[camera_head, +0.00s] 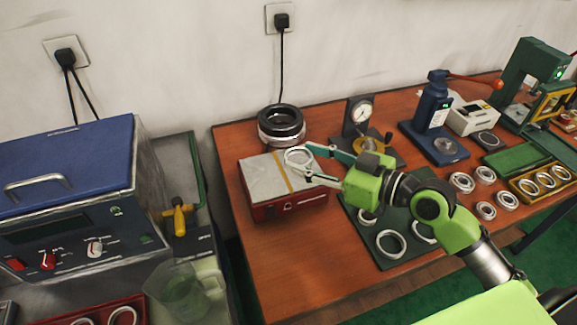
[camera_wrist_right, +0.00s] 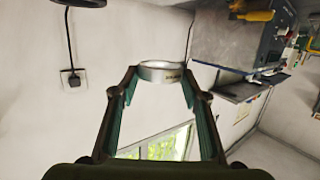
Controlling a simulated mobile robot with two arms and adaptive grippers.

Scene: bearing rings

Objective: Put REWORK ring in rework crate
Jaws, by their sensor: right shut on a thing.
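My right gripper (camera_head: 307,161) is shut on a metal bearing ring (camera_head: 290,151). In the head view the ring shows over the grey top of a red box (camera_head: 262,175); I cannot tell if it touches. In the right wrist view the ring (camera_wrist_right: 155,73) sits between both fingertips, with a small dark marking too small to read. A red crate (camera_head: 142,303) with rings is at the bottom left, cut off by the frame. A yellow crate (camera_head: 527,196) with several rings is at the right. No readable label tells which crate is for rework. My left gripper is out of view.
A dark round device (camera_head: 281,125) stands behind the red box, and a dial gauge (camera_head: 360,114) to its right. A dark mat (camera_head: 392,262) with rings lies partly under my right arm. Several loose rings (camera_head: 462,183) lie farther right. The table's front left is clear.

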